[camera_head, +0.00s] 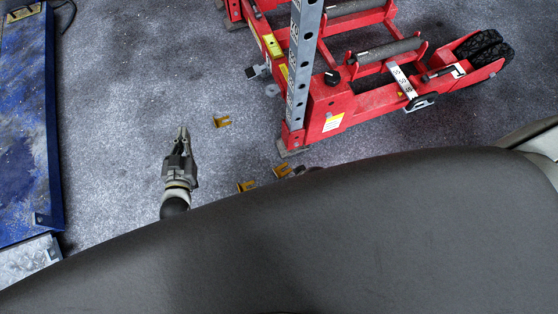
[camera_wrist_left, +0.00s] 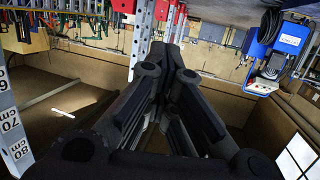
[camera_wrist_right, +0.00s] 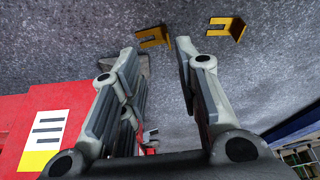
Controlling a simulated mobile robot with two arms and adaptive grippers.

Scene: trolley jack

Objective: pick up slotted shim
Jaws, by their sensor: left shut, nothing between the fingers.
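Three yellow-orange slotted shims lie on the grey floor in the head view: one alone (camera_head: 222,120), one lower down (camera_head: 246,186) and one to its right (camera_head: 282,170). My left gripper (camera_head: 182,132) is shut and empty, to the left of the lone shim and apart from it. Its closed fingers also show in the left wrist view (camera_wrist_left: 170,62). In the right wrist view my right gripper (camera_wrist_right: 155,48) is open and empty. One shim (camera_wrist_right: 152,37) shows just beyond the gap between its fingertips; another (camera_wrist_right: 228,27) lies further right. My dark body hides the right arm in the head view.
A red trolley jack frame (camera_head: 355,95) with a grey upright scale (camera_head: 302,60) stands to the right of the shims. A blue panel (camera_head: 25,130) lies along the left edge. The floor (camera_head: 120,90) between is clear.

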